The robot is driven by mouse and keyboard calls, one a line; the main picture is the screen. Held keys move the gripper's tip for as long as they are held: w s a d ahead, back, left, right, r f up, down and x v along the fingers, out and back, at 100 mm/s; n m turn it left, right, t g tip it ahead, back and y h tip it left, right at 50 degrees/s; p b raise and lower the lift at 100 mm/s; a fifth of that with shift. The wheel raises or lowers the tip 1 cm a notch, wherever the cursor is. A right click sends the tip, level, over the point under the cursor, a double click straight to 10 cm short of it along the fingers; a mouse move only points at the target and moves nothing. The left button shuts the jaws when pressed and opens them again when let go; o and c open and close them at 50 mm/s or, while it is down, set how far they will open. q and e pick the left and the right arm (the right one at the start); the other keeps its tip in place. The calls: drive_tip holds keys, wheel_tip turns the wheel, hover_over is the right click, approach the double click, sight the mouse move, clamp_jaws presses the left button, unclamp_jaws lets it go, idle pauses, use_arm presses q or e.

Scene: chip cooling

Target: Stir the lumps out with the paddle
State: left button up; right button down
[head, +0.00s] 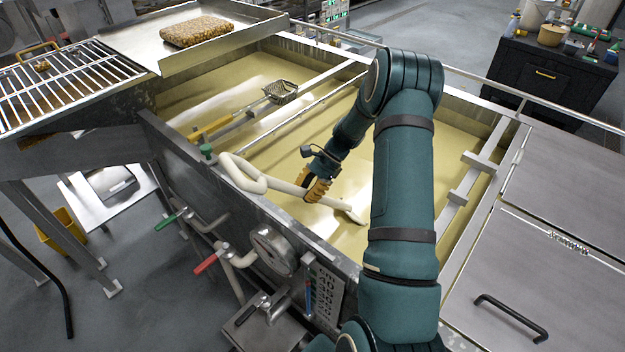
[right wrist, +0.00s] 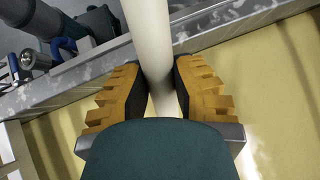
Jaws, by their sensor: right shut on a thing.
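A cream-coloured paddle (head: 328,200) has a looped handle at its left end that reaches over the vat's near rim. My right gripper (head: 317,189) is shut on the paddle's shaft, above the liquid. In the right wrist view the pale shaft (right wrist: 150,45) runs between the orange ribbed fingers of the gripper (right wrist: 162,95). The liquid looks smooth, with bright reflections; I cannot make out lumps. My left gripper is not in view.
A wire basket (head: 282,91) hangs at a crossbar over the vat. A sloped metal tray (head: 141,44) with a brown crusty block (head: 197,31) and a wire rack (head: 62,82) stand at the left. Red and green valves line the near wall. A steel lid (head: 556,285) is at the right.

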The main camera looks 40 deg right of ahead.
drive_tip(key=shift+s+a+r, duration=0.1)
drive_tip(key=shift+s+a, duration=0.05)
drive_tip(key=shift+a, duration=0.2)
drive_tip(key=shift+r, duration=0.1)
wheel_tip(320, 180, up, 24)
idle(0.8)
